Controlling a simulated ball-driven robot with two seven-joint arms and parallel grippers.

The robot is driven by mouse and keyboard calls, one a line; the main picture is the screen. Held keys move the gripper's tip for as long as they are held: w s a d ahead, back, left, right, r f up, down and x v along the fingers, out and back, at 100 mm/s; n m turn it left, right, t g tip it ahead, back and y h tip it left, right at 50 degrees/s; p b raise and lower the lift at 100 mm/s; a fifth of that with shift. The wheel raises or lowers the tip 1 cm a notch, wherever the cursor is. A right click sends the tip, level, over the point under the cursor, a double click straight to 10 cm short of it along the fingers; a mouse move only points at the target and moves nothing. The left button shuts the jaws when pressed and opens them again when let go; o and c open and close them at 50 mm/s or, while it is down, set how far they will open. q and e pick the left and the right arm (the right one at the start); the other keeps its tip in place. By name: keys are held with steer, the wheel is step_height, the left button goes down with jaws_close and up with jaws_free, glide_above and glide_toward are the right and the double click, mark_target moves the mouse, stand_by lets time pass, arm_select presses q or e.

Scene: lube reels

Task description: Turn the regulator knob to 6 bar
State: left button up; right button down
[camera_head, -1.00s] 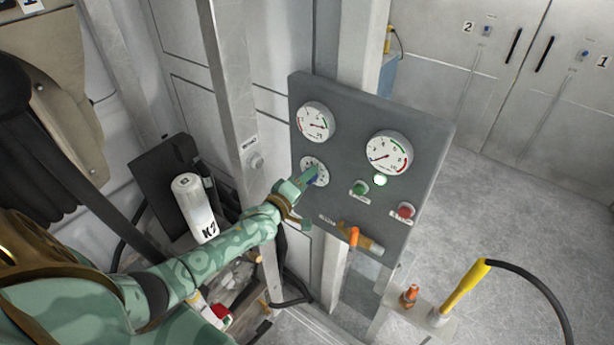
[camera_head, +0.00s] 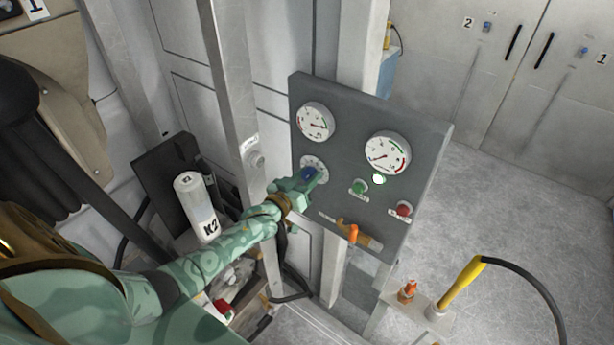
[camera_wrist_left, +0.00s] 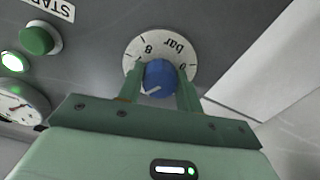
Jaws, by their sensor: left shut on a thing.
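The blue regulator knob (camera_head: 308,174) sits on a white round dial on the grey panel (camera_head: 350,103). My left gripper (camera_head: 310,177) is shut on the knob, one finger on each side. In the left wrist view the gripper (camera_wrist_left: 160,75) straddles the blue knob (camera_wrist_left: 161,77). The knob's white mark points to the lower left there. The dial (camera_wrist_left: 146,43) appears upside down, with "bar", 8 and 0 legible; the numbers near the mark are hidden by a finger and the gripper body. My right gripper is not in view.
Two gauges (camera_head: 315,122) (camera_head: 388,153) sit above and right of the knob. A green button (camera_head: 359,187), a lit lamp (camera_head: 378,179) and a red button (camera_head: 404,209) are to the right. An orange-handled valve (camera_head: 353,234) is below. A metal post (camera_head: 232,95) stands left of the panel.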

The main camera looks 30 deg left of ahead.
arm_select(q)
steer(key=shift+m, duration=2.2)
steer(key=o, duration=1)
steer(key=s+a+p, duration=0.1)
steer(key=s, duration=1.5)
steer(key=shift+s+a, duration=0.15)
